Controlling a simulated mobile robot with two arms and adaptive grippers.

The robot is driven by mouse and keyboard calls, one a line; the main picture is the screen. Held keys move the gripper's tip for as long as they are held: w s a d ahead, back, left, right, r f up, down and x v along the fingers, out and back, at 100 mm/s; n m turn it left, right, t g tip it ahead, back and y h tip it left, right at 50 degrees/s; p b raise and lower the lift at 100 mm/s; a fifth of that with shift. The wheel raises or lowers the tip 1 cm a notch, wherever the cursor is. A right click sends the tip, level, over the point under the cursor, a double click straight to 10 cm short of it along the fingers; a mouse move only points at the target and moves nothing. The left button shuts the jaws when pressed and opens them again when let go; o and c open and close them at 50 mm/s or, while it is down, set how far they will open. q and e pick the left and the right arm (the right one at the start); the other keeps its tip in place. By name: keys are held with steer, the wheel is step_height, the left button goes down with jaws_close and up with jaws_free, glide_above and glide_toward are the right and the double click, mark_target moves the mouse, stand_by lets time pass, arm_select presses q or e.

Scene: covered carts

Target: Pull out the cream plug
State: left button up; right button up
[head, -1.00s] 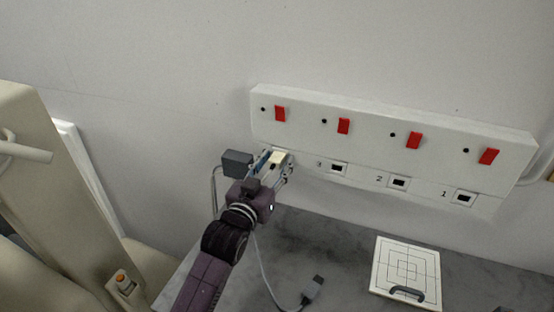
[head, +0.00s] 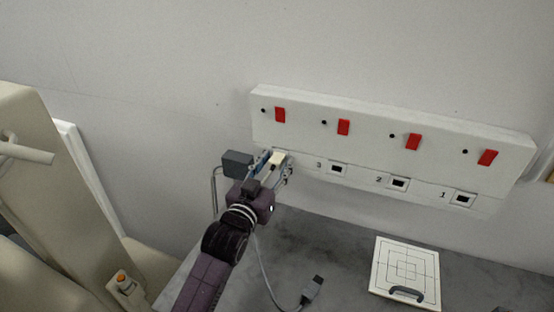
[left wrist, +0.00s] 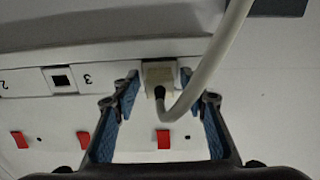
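The cream plug (head: 278,157) sits at the left end of the white socket panel (head: 390,140), left of the outlet marked 3. In the left wrist view the plug (left wrist: 159,74) shows with a pale cord coming from it, and it is against the panel. My left gripper (head: 272,163) is at the plug. In the left wrist view its blue-padded fingers (left wrist: 160,82) stand on either side of the plug, with what look like narrow gaps. The outlet behind the plug is hidden. My right gripper is not in view.
Red switches (head: 343,127) line the panel above outlets 3, 2 and 1. A dark grey box (head: 237,163) is just left of my gripper. A loose grey connector (head: 313,287) and a white board with a handle (head: 405,268) lie on the grey surface.

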mark_target(270, 171)
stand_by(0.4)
arm_select(q)
jaws_close()
stand_by(0.4)
steer(key=shift+s+p, duration=0.1)
steer(key=shift+p, duration=0.3)
steer(key=shift+s+a, duration=0.1)
steer(key=shift+s, duration=0.05)
steer(key=shift+s+a+r+p, duration=0.1)
steer(key=shift+s+a+p, duration=0.25)
steer(key=shift+s, duration=0.3)
steer(key=shift+s+a+p, duration=0.1)
steer(key=shift+s+p, duration=0.2)
steer(key=shift+s, duration=0.1)
steer(key=shift+p+v, duration=0.75)
steer(key=shift+v, duration=0.85)
